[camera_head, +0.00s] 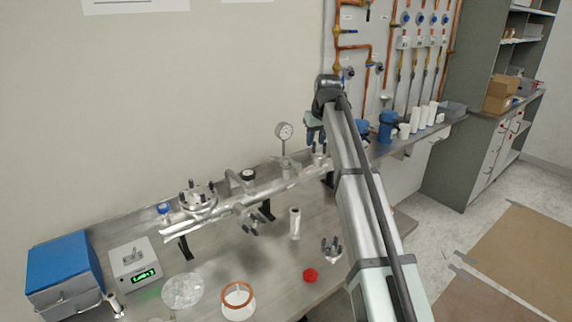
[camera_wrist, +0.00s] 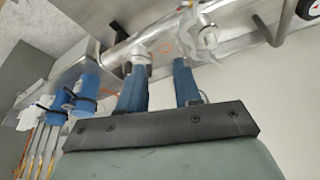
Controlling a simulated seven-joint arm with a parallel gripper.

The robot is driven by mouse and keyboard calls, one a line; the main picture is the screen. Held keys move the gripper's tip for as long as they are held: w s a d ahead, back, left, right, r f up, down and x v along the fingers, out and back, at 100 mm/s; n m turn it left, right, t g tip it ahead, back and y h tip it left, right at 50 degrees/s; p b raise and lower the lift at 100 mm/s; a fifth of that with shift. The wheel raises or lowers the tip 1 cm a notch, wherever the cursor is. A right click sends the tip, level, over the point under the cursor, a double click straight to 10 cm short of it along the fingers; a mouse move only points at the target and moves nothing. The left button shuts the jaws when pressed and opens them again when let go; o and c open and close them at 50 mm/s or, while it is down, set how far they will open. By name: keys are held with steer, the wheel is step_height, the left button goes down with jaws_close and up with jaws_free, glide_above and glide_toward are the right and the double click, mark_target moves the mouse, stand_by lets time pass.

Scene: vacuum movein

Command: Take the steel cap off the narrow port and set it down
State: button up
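A long steel tube (camera_head: 240,208) with several ports lies across supports over the bench. At its right end a small port fitting (camera_head: 320,160) carries upright dark bolts. My gripper (camera_head: 316,131) is just above that fitting, partly hidden by my arm. In the wrist view its two blue fingers (camera_wrist: 160,85) stand apart, with a gap between them. A pale steel cylindrical part (camera_wrist: 140,68) shows by the left finger, and a bolted steel fitting (camera_wrist: 203,40) lies beyond the right finger. I cannot tell which part is the steel cap, or whether a finger touches anything.
The bench holds a loose bolted flange (camera_head: 331,249), a red cap (camera_head: 310,275), a copper ring (camera_head: 238,296), crumpled foil (camera_head: 183,291) and a pale cylinder (camera_head: 295,222). Blue containers (camera_head: 387,127) stand behind right. Bare bench lies between the loose parts.

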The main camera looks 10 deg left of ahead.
steer(key=n, duration=0.1)
glide_toward(286, 159)
steer(key=shift+y, duration=0.4)
steer(key=shift+d+x, duration=0.15)
steer(key=shift+x, duration=2.05)
steer(key=shift+d+x, duration=0.15)
steer(key=shift+x, duration=2.05)
steer(key=shift+c, duration=0.3)
jaws_close()
